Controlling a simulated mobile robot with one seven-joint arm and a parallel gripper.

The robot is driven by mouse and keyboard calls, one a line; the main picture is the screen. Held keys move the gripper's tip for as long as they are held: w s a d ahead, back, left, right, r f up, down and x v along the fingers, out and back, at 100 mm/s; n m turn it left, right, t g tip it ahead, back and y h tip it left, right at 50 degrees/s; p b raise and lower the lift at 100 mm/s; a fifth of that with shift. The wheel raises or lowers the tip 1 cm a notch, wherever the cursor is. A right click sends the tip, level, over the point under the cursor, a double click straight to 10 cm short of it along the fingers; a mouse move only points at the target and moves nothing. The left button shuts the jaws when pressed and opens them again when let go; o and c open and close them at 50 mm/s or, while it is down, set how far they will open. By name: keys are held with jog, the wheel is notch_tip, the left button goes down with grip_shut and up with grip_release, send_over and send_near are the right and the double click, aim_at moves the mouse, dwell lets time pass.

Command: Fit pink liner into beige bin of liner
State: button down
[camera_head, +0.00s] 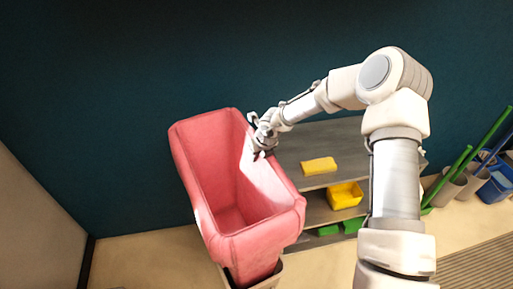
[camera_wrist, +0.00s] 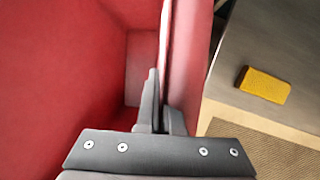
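The pink liner (camera_head: 228,215) is a tall open box shape in the middle of the head view, slightly tilted. It fills the left of the wrist view (camera_wrist: 60,80). My gripper (camera_head: 262,142) is at its right wall near the top. In the wrist view my two fingers (camera_wrist: 162,115) are close together with the thin wall edge between them, one inside and one outside. The beige bin (camera_head: 272,281) shows only as a rim at the bottom edge, around the liner's lower end. How deep the liner sits in it is hidden.
A grey shelf unit (camera_head: 335,136) stands right behind the liner, with a yellow sponge (camera_head: 319,166) on top and a yellow bin (camera_head: 345,195) and green items (camera_head: 352,225) below. Buckets and green-handled tools (camera_head: 465,175) stand at far right. Floor at left is clear.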

notch_tip(320, 180, down, 38)
jog(key=b, duration=2.8)
jog(key=shift+f, duration=0.25)
jog(key=c, duration=1)
grip_release()
jog(key=p+v, duration=0.5)
jog(key=v, duration=1.2)
jog(key=shift+r, duration=0.25)
